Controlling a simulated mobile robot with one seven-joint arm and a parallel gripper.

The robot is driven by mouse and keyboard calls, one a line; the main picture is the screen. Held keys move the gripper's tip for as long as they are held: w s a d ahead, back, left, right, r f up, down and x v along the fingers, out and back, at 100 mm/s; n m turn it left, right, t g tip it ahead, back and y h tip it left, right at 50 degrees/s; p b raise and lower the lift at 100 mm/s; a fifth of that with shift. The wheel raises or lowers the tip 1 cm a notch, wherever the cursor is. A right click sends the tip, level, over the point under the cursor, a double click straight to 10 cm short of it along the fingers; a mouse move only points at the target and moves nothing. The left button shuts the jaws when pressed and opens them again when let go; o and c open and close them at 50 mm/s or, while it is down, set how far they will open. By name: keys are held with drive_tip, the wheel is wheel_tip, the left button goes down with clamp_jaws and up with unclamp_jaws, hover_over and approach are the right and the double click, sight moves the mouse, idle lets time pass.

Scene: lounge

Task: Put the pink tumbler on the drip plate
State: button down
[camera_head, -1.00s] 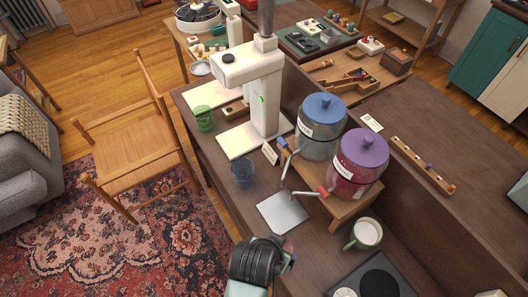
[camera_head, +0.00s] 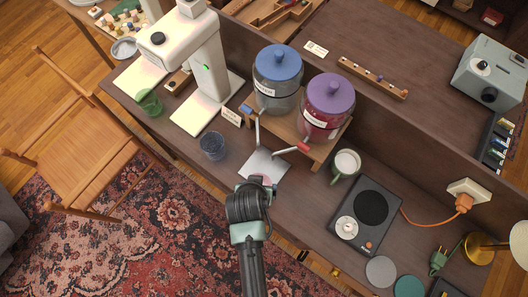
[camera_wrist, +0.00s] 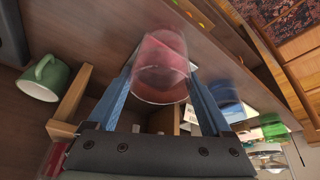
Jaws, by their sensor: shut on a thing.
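The pink tumbler (camera_wrist: 162,68) is clear with a pink tint and sits between the two blue fingers of my gripper (camera_wrist: 161,88) in the wrist view. My gripper is shut on it. In the head view my gripper (camera_head: 258,184) is at the near edge of the drip plate (camera_head: 265,162), with only a little pink of the tumbler showing beside it. The drip plate is a silver square on the dark counter, below the dispenser taps. I cannot tell how far the tumbler is above the plate or counter.
A blue tumbler (camera_head: 213,146) stands left of the plate, and a green tumbler (camera_head: 149,102) farther left. Blue-lidded (camera_head: 278,80) and purple-lidded (camera_head: 327,106) jars stand on a wooden stand behind. A green mug (camera_head: 345,165) and a hotplate (camera_head: 366,214) are at right.

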drive_tip(key=w, duration=0.4)
drive_tip(key=shift+w+d, duration=0.1)
drive_tip(key=shift+d, duration=0.3)
drive_tip(key=w, duration=0.1)
drive_tip(key=w+p, duration=0.1)
drive_tip(key=w, duration=0.1)
drive_tip(key=shift+w+d+f, duration=0.35)
drive_tip(key=shift+f, duration=0.4)
drive_tip(key=shift+f, duration=0.25)
unclamp_jaws()
drive_tip(key=shift+s, duration=0.1)
drive_tip(key=shift+r, duration=0.1)
